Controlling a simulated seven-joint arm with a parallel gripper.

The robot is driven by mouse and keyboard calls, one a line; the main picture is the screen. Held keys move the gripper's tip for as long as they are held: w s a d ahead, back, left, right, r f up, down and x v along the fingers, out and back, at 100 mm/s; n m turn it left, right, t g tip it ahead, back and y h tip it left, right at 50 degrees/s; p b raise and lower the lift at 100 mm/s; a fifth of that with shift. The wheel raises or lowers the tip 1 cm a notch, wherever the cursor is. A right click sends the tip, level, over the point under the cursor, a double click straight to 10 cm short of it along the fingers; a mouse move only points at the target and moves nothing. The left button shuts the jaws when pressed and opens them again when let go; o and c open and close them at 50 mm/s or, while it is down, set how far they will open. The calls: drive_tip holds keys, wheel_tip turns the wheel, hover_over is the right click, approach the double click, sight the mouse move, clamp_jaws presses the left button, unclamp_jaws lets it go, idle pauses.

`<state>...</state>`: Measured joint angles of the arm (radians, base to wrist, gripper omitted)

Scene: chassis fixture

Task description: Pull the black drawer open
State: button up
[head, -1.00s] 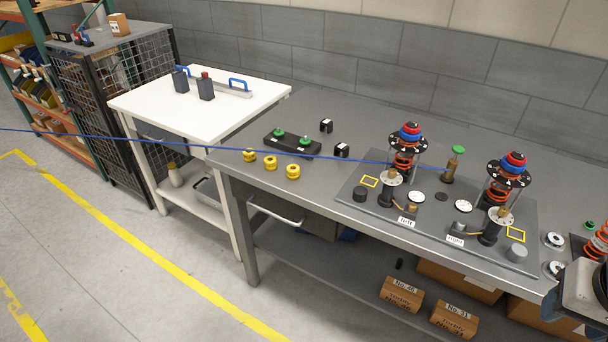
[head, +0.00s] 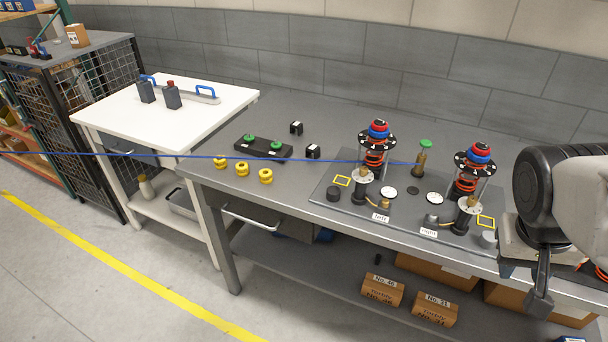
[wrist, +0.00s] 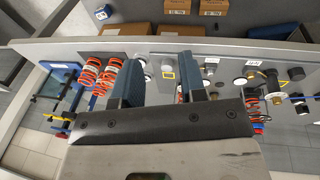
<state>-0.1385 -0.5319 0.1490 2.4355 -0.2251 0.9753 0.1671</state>
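The black drawer (head: 240,208) is under the left part of the grey workbench. Its pale metal bar handle (head: 250,219) faces the front, and the drawer looks shut. My gripper (head: 540,300) hangs at the right end of the bench's front edge in the head view, well to the right of the drawer and apart from it. In the wrist view my gripper (wrist: 160,62) has two blue fingers spread apart with nothing held between them. I cannot clearly make out the drawer in the wrist view.
The grey workbench (head: 330,120) carries a plate with two spring assemblies and several yellow parts. A white table (head: 200,115) stands to its left. Cardboard boxes (head: 382,289) lie on the lower shelf. A blue cable (head: 120,155) crosses the view. Floor in front is clear.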

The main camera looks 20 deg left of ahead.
drive_tip(key=w+a+f+n+t+h, duration=0.2)
drive_tip(key=w+a+f+n+h, duration=0.15)
drive_tip(key=w+a, duration=0.5)
drive_tip(key=w+a+f+n+t+h, duration=0.15)
drive_tip(key=w+a+f, duration=0.25)
drive_tip(key=w+a, duration=0.45)
drive_tip(key=a+f+n+t, duration=0.2)
drive_tip(key=a+f, duration=0.2)
drive_tip(key=a, duration=0.7)
drive_tip(key=s+a+f+n+t+y, duration=0.1)
drive_tip(key=a+f, duration=0.4)
drive_tip(key=a, duration=0.6)
drive_tip(key=a+f+n+t+y, duration=0.1)
drive_tip(key=a+f+n+t, duration=0.2)
drive_tip(key=a, duration=0.8)
drive_tip(key=shift+s+f+n+t, duration=0.2)
drive_tip(key=shift+f+t, duration=0.25)
drive_tip(key=shift+t, duration=0.05)
drive_tip(key=shift+s+f+n+t, duration=0.2)
drive_tip(key=shift+f+t, duration=0.25)
drive_tip(key=n+t+y, duration=0.2)
drive_tip(key=n+y, duration=0.3)
approach(258, 223)
drive_tip(key=w+f, duration=0.2)
drive_tip(key=shift+a+r, duration=0.1)
drive_tip(key=shift+r, duration=0.15)
drive_tip(key=shift+w, duration=0.15)
drive_tip(key=shift+x, duration=3.85)
drive_tip(key=shift+r, duration=0.1)
